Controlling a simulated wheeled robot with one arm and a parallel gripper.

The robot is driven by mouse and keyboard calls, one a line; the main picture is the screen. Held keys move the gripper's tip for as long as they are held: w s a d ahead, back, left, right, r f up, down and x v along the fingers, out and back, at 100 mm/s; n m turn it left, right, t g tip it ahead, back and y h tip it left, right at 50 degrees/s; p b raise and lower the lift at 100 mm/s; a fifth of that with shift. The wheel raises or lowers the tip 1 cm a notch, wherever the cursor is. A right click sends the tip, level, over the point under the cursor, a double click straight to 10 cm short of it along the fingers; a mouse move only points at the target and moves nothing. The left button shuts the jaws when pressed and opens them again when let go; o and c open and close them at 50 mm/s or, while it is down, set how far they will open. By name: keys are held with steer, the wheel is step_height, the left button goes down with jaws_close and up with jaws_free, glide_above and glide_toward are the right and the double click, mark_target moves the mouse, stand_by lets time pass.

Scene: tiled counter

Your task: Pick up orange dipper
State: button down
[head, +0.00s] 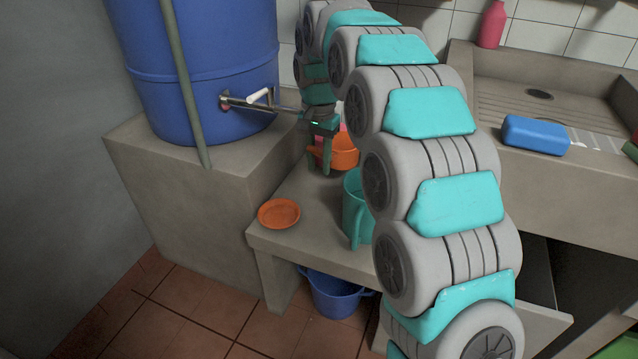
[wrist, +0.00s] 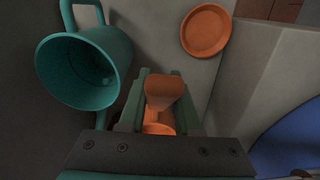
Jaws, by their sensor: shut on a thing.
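The orange dipper (head: 343,152) is a small cup with a handle, beside the blue barrel above the low counter. In the wrist view its handle (wrist: 165,92) stands between the two jaws, and part of its cup shows below. My gripper (head: 326,158) is shut on the dipper's handle; its fingers also show in the wrist view (wrist: 160,100). My arm hides part of the area right of the dipper. I cannot tell whether the cup touches the counter.
A teal pitcher (head: 355,207) stands close to the dipper, partly behind my arm. An orange dish (head: 279,213) lies near the counter's front edge. The blue barrel (head: 200,90) with its tap (head: 248,101) stands at left. A blue bucket (head: 334,296) is on the floor below.

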step_height(320, 180, up, 8)
steer(key=shift+r, duration=0.25)
steer(key=c, duration=1.1)
jaws_free()
jaws_close()
